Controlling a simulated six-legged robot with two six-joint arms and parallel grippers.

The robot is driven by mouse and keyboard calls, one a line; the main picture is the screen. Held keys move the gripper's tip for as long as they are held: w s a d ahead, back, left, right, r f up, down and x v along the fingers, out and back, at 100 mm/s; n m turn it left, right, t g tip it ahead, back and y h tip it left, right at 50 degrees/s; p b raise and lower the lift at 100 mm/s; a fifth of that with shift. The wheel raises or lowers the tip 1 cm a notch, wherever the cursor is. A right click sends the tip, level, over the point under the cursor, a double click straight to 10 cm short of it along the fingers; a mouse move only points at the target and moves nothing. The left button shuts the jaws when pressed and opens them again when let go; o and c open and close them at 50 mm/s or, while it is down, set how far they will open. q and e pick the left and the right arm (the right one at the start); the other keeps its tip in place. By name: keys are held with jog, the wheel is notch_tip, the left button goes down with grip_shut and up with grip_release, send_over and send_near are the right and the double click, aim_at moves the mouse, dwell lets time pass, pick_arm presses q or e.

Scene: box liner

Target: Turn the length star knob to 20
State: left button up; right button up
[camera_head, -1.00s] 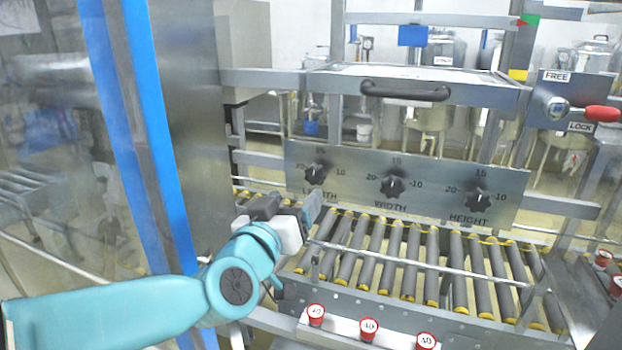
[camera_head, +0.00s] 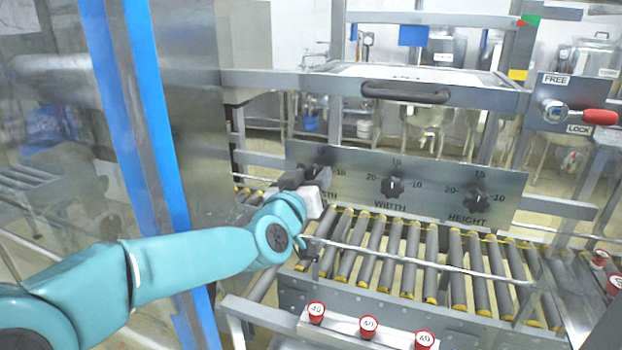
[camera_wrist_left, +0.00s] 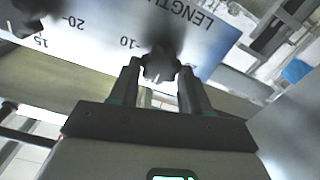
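The metal panel (camera_head: 430,186) carries three black star knobs. The length knob (camera_head: 315,169) is at its left, partly hidden by my left gripper (camera_head: 318,182), which is just in front of it. In the left wrist view the panel is upside down. The dark, blurred length knob (camera_wrist_left: 160,62) is centred between the tips of my open left gripper (camera_wrist_left: 161,78). Whether the fingers touch it cannot be told. Its "-10" mark shows beside it, but its pointer direction is not readable. My right gripper is out of view.
The width knob (camera_head: 392,188) and height knob (camera_head: 477,200) are to the right on the panel. A roller conveyor (camera_head: 400,260) lies below, with red buttons (camera_head: 368,326) in front. A red-handled lock (camera_head: 598,116) is at upper right.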

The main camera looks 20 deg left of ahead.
pick_arm(q)
jog(key=n+b, duration=0.1)
jog(key=n, duration=0.1)
jog(key=n+b, duration=0.1)
jog(key=b, duration=0.1)
jog(key=shift+f+n, duration=0.2)
jog(key=shift+n, duration=0.2)
jog(key=n+b, duration=0.2)
jog(key=n, duration=0.2)
jog(key=shift+a+b, duration=0.1)
jog(key=shift+b, duration=0.25)
jog(key=n+b, duration=0.2)
jog(key=n, duration=0.3)
jog(key=shift+n, duration=0.4)
jog(key=n+b, duration=0.1)
jog(key=n, duration=0.3)
jog(key=shift+b, duration=0.3)
jog(key=shift+n, duration=0.3)
jog(key=o, duration=0.8)
jog(key=shift+c, duration=0.2)
jog(key=o, duration=0.3)
jog(key=shift+w, duration=0.1)
